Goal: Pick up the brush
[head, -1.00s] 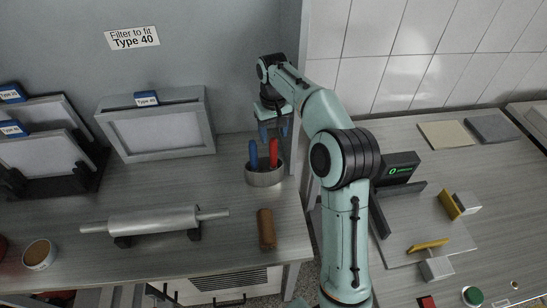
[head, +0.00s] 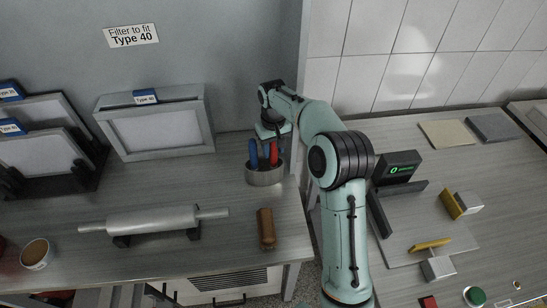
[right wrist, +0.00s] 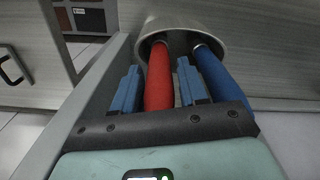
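A round grey cup (head: 265,176) stands at the right end of the left counter. A red handle (head: 273,152) and a blue handle (head: 253,155) stand up out of it. Their lower ends are hidden in the cup, so I cannot tell which belongs to the brush. My right gripper (head: 270,138) is low over the cup. In the right wrist view, its two blue fingers (right wrist: 158,80) are apart, one on each side of the red handle (right wrist: 159,80), with narrow gaps. The blue handle (right wrist: 222,80) is outside the right finger. My left gripper is not in view.
A brown cylinder (head: 265,228) lies in front of the cup. A rolling pin (head: 153,220) on black supports is to its left. A framed filter (head: 155,128) stands behind. The left counter ends close to the cup's right, beside a gap.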

